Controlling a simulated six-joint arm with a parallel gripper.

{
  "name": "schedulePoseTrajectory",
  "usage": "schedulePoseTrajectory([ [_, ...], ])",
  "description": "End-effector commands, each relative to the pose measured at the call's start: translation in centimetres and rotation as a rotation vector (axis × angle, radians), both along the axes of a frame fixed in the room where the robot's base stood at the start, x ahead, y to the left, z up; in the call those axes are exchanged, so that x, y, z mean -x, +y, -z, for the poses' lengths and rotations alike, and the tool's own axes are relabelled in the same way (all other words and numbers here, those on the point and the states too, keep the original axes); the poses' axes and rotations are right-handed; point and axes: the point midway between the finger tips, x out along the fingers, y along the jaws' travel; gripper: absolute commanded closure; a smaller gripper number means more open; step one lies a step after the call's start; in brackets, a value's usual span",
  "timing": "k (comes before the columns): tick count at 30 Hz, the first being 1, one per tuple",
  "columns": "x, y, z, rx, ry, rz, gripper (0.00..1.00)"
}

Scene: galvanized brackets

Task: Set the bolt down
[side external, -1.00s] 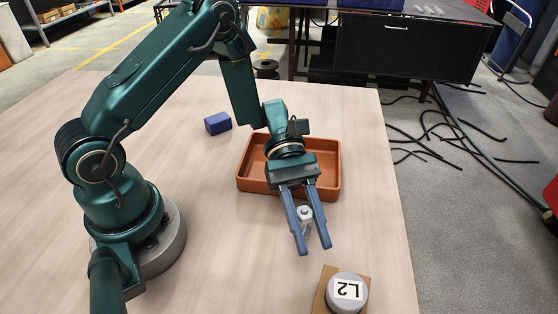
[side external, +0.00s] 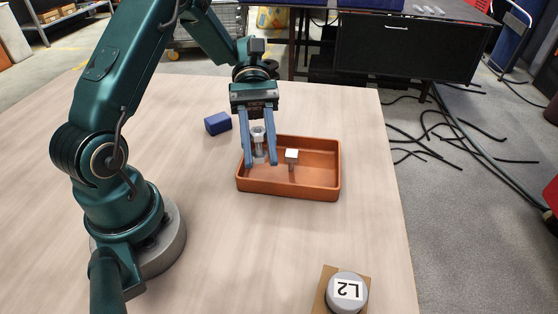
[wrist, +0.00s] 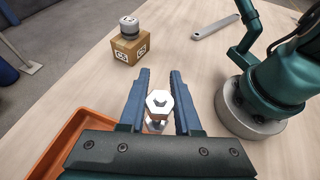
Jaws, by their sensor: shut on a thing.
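My gripper (side external: 264,164) is shut on a silvery hex-headed bolt (side external: 258,137). The bolt is upright, head up, between the two blue fingers. In the wrist view the bolt (wrist: 159,103) shows its hex head with a dark recess, between the fingers of my gripper (wrist: 160,73). The gripper is at the left end of the orange-brown tray (side external: 290,190), with a fingertip in front of its left wall in the side view. In the wrist view the tray (wrist: 52,150) lies to the left of the fingers. The bolt's height above the surface is unclear.
Inside the tray stands a small pale-topped metal part (side external: 292,156). A blue block (side external: 218,123) lies behind and left of the tray. A grey cylinder (side external: 347,288) labelled L2 sits on a cardboard box (wrist: 127,55). A flat metal bar (wrist: 215,27) lies farther off. The table's middle is clear.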

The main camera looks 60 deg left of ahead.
Motion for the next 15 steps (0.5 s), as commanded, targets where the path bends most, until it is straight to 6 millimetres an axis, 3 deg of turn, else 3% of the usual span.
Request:
schedulePoseTrajectory([
  [8,8.4,4.4,3.7,0.003,0.004,0.545,1.0],
  [15,13.4,11.1,4.3,0.002,0.002,1.108,1.0],
])
